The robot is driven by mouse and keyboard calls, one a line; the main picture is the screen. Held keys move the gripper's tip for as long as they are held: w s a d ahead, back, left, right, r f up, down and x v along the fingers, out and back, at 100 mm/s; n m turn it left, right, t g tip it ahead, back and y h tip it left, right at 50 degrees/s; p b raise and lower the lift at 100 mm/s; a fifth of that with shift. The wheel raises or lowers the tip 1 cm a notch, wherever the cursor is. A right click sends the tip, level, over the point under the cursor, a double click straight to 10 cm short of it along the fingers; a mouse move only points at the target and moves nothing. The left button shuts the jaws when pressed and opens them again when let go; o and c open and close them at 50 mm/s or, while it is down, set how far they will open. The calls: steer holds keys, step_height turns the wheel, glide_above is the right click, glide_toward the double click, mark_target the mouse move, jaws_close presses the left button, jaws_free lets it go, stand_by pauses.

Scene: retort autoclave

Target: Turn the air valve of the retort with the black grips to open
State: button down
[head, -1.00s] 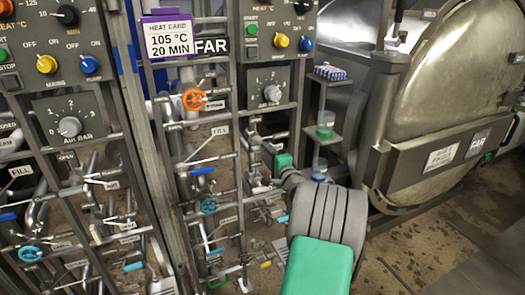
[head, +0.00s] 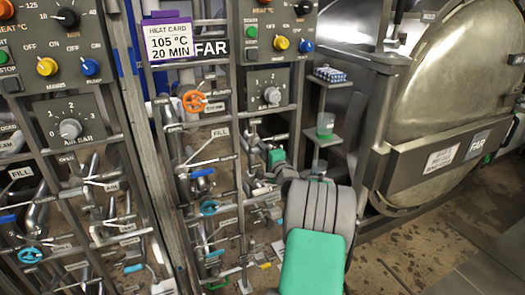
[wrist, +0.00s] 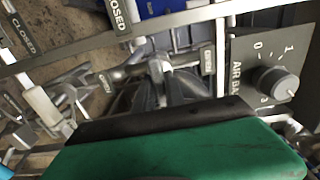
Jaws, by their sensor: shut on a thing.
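My gripper (head: 277,157), a green hand, is at the pipework of the FAR panel, below its air dial (head: 271,95). In the wrist view the green, black-edged hand fills the bottom. Beyond its edge is a grey metal valve fitting (wrist: 165,80) among the pipes, with small labels around it. My gripper is shut on a valve handle there. Its fingertips and most of that handle are hidden behind the hand, and I cannot read which label belongs to it. The wrist view also shows the AIR BAR dial (wrist: 278,84) at right. No black grips are clearly visible.
The FAR retort door (head: 450,85) stands at right, with a green grip (head: 517,130) at its edge. A small shelf (head: 325,140) stands close beyond my arm. Pipes, an orange handwheel (head: 194,101) and another panel (head: 70,130) crowd the left. Open floor lies lower right.

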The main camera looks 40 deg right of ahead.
steer(key=shift+f+n+b, duration=0.15)
steer(key=shift+n+b, duration=0.15)
steer(key=shift+b, duration=0.35)
steer(key=shift+f+n+b, duration=0.1)
steer(key=shift+n+b, duration=0.2)
steer(key=shift+b, duration=0.1)
steer(key=n+b, duration=0.2)
steer(key=b, duration=0.1)
steer(key=shift+f, duration=0.1)
steer(key=n+b, duration=0.6)
steer(key=b, duration=0.2)
steer(key=shift+f+n+b, duration=0.1)
steer(key=shift+n+b, duration=0.2)
steer(key=n+b, duration=0.5)
steer(key=b, duration=0.1)
steer(key=shift+r+n+b, duration=0.15)
steer(key=shift+n+b, duration=0.6)
steer(key=shift+r+n+b, duration=0.15)
steer(key=shift+n+b, duration=0.6)
steer(key=c, duration=1.4)
jaws_free()
steer(key=shift+r, duration=0.15)
